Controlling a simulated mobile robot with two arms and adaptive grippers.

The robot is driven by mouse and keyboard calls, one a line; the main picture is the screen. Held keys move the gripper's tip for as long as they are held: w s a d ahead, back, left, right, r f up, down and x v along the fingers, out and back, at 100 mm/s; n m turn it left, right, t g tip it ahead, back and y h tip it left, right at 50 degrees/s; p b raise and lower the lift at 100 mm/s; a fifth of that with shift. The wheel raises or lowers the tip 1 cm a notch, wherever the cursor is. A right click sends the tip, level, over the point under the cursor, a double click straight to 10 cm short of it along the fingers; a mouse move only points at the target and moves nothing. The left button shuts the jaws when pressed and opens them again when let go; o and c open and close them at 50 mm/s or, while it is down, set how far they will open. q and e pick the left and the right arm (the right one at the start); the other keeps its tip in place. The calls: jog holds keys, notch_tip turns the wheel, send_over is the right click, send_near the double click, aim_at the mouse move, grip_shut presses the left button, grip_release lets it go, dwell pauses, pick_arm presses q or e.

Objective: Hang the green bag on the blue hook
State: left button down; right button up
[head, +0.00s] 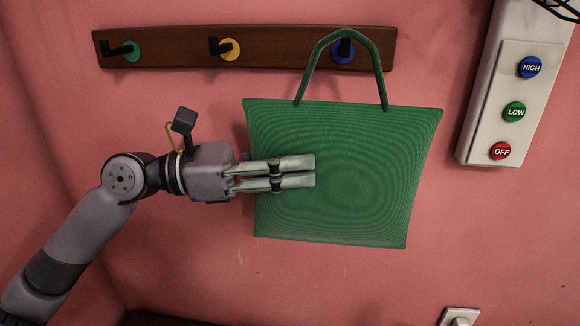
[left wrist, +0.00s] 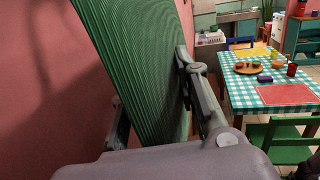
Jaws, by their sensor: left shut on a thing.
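The green bag (head: 370,180) is in front of the pink wall, below the wooden hook rail, with its handle (head: 378,65) arched up over the blue hook (head: 343,50). The handle's top overlaps the blue hook in the head view; I cannot tell whether it rests on it. My left gripper (head: 314,171) comes in from the left and is shut on the bag's side. In the left wrist view the bag (left wrist: 135,60) rises between the fingers, one on each side. My right gripper is not in view.
The dark wooden rail (head: 285,47) also carries a green hook (head: 131,51) and a yellow hook (head: 229,49). A white switch panel (head: 485,120) with blue, green and red buttons is on the right. The left wrist view shows a table with a checked cloth (left wrist: 255,92) and a green chair (left wrist: 275,140).

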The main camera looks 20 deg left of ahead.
pick_arm(q)
jog(key=w, duration=0.2)
jog(key=w+a+f+p, duration=0.1)
jog(key=w, duration=0.1)
jog(key=shift+a, duration=0.1)
dwell(0.5)
jog(key=shift+w+f, duration=0.1)
dwell(0.4)
jog(key=c, duration=1.2)
grip_release()
